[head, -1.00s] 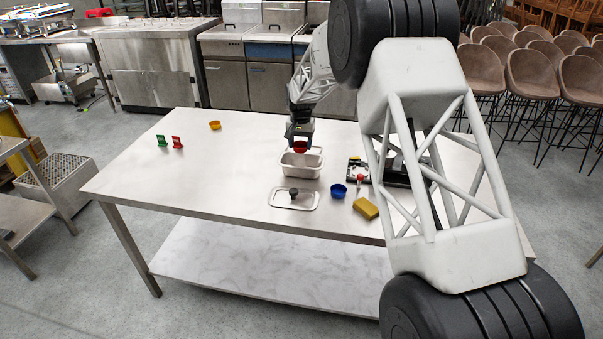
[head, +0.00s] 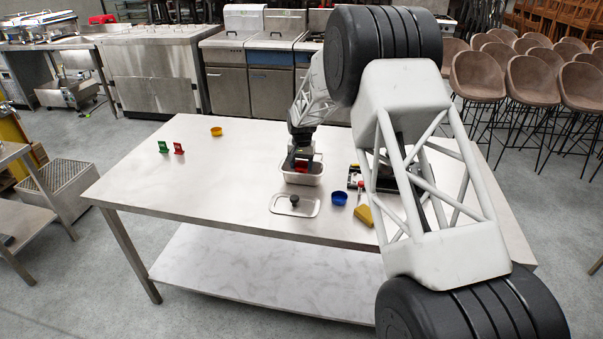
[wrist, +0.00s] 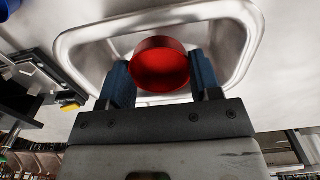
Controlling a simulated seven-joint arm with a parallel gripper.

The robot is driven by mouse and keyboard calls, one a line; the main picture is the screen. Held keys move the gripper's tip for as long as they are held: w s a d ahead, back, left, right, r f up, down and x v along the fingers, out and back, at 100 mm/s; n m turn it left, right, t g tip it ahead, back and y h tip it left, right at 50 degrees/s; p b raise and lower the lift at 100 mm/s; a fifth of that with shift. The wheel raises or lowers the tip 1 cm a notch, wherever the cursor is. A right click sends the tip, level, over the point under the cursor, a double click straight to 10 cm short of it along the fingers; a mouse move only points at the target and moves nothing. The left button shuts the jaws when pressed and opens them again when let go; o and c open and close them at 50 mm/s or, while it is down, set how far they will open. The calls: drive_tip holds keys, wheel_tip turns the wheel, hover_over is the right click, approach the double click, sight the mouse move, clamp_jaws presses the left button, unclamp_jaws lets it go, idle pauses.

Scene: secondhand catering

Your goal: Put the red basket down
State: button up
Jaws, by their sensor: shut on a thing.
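The red basket (wrist: 160,64) is a small round red cup, held between the two blue fingers of my gripper (wrist: 162,84) in the wrist view. My gripper is shut on it. In the head view my gripper (head: 301,162) is at the metal pan (head: 302,179) on the table, and the red basket (head: 301,168) shows as a small red patch at the pan's opening. In the wrist view the pan's rim (wrist: 256,40) surrounds the basket. Whether the basket touches the pan's floor I cannot tell.
A blue cup (head: 339,198) and a yellow sponge-like block (head: 364,216) are to the right. Green (head: 163,146) and red (head: 179,148) holders and a yellow cup (head: 216,131) stand left. The table's left half (head: 170,185) is mostly clear.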

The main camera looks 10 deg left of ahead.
sight(302, 172)
drive_tip(key=shift+f, duration=1.85)
drive_tip(key=shift+f, duration=0.1)
drive_tip(key=o, duration=1)
drive_tip(key=shift+c, duration=0.2)
wheel_tip(302, 172, up, 12)
